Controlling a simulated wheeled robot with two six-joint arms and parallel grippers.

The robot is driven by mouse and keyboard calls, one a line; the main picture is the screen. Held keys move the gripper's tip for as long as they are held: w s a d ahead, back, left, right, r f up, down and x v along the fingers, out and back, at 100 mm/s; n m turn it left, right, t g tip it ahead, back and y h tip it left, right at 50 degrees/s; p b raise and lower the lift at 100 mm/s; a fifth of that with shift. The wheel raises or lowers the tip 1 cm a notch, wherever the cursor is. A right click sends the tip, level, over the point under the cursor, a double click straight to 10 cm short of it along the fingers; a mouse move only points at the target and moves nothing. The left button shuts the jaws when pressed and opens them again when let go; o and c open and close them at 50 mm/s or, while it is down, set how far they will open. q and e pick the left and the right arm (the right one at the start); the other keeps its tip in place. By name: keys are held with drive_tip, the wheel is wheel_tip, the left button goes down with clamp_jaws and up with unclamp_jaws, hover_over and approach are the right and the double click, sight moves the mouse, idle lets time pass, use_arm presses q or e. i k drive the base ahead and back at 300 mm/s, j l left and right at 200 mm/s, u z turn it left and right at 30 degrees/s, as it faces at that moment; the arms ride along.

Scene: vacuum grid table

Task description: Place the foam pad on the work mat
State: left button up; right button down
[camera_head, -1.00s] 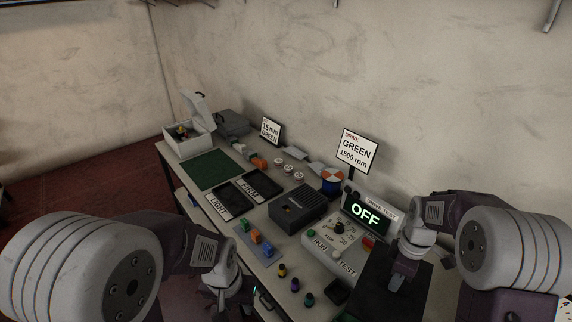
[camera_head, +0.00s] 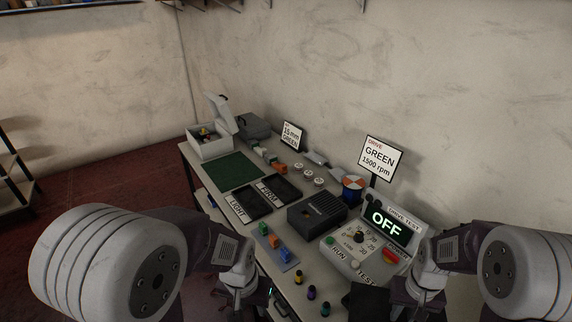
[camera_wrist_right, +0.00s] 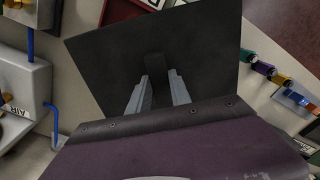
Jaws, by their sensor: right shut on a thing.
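A dark, flat, square foam pad (camera_wrist_right: 155,50) fills the middle of the right wrist view. My right gripper (camera_wrist_right: 157,88) is shut on a dark raised tab at the pad's middle. In the head view the pad (camera_head: 368,300) shows only partly at the lower edge, in front of the drive test panel, and my right arm hides some of it. The green work mat (camera_head: 236,172) lies bare at the far left of the table. My left gripper (camera_head: 246,298) hangs at the near edge of the table, away from the pad; its fingers are too unclear to read.
Black LIGHT and FIRM trays (camera_head: 262,196) lie nearer than the mat. A dark box (camera_head: 316,212), a drive test panel (camera_head: 350,250) and a blue block holder (camera_head: 278,247) stand nearer still. An open white box (camera_head: 210,145) stands behind the mat.

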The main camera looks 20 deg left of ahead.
sight(231, 169)
drive_tip(key=i+j+z, duration=0.15)
drive_tip(key=i+j, duration=0.2)
drive_tip(key=j, duration=0.75)
drive_tip(key=i+j+z, duration=0.2)
drive_tip(key=j, duration=0.95)
drive_tip(key=i+j+z, duration=0.15)
drive_tip(key=i+j, duration=0.15)
drive_tip(key=j, duration=0.9)
drive_tip(key=i+j+z, duration=0.2)
drive_tip(key=j, duration=1)
drive_tip(key=j+z, duration=0.15)
drive_tip(key=j, duration=1.05)
